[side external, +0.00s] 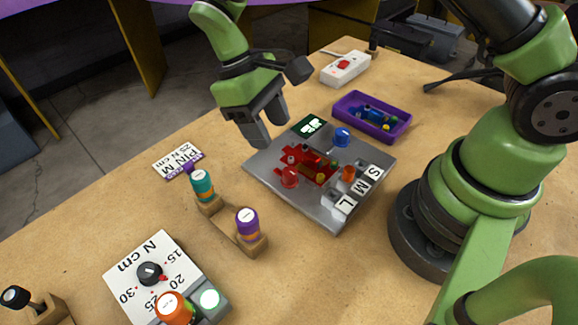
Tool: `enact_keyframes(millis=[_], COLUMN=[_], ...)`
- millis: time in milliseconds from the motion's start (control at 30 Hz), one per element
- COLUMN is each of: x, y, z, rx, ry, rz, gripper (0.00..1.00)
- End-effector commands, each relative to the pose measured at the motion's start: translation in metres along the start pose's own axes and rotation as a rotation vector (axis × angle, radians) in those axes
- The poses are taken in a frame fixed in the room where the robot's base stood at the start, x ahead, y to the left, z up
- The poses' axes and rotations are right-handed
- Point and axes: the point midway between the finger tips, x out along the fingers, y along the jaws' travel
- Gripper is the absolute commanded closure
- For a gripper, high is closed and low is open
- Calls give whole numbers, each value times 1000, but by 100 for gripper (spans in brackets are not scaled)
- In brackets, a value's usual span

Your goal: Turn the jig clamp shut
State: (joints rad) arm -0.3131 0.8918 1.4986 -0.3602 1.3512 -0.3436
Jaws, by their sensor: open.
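The jig is a grey metal plate (325,222) on the wooden table, with a red piece (308,163) at its middle. A red round knob (290,177) stands at the left of that piece and a blue round knob (342,137) behind it. I cannot tell which of these parts is the clamp, or whether it is shut. Slots marked S, M and L run along the plate's right side, with an orange peg near them. My gripper (264,130) is open and empty, with its fingers pointing down above the plate's back left edge, apart from both knobs.
A purple tray (388,133) of small parts and a white switch box (345,68) lie behind. A "PIN M 25 N cm" card (178,161) lies left. A wooden stand (235,233) holds teal- and purple-capped tools. A dial panel (140,263) sits in front.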

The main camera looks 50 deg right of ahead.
Motion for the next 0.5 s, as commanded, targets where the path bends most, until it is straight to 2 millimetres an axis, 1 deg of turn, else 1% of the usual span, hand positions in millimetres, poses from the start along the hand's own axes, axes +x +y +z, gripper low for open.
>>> enact_keyframes(millis=[167,400,500], x=[26,70,83], y=[0,0,0], z=[1,1,1], rx=[0,0,0], ry=[-6,-5,-2], rz=[0,0,-1], gripper=[48,48,48])
